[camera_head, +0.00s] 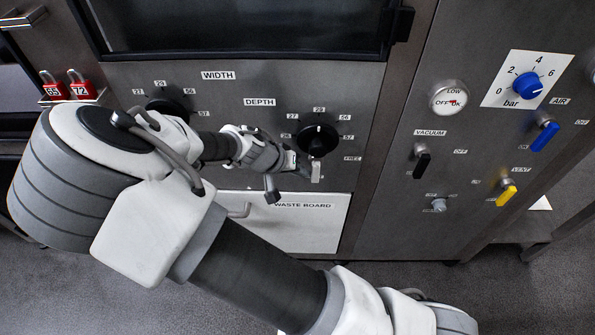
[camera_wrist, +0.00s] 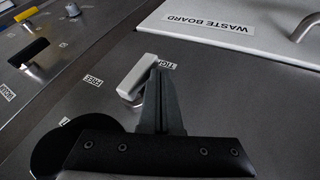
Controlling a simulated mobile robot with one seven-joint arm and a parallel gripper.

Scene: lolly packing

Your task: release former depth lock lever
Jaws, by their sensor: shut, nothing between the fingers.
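The depth lock lever (camera_head: 316,172) is a short pale handle just below the black depth dial (camera_head: 318,139). In the wrist view the lever (camera_wrist: 137,77) has its free end by the TIGHT label (camera_wrist: 166,64), with the FREE label (camera_wrist: 93,80) off to its left. My gripper (camera_head: 304,169) is shut and empty, close beside the lever on its left in the head view. In the wrist view my fingers (camera_wrist: 160,92) lie against or very near the lever's right side; contact is unclear. The black dial fills the lower left there, partly hidden by my gripper.
The waste board panel (camera_head: 300,215) with its handle lies below. The width dial (camera_head: 168,107) is to the left, partly behind my arm. A panel with a black vacuum lever (camera_head: 422,165), yellow vent lever (camera_head: 507,193) and blue air lever (camera_head: 545,136) stands right.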

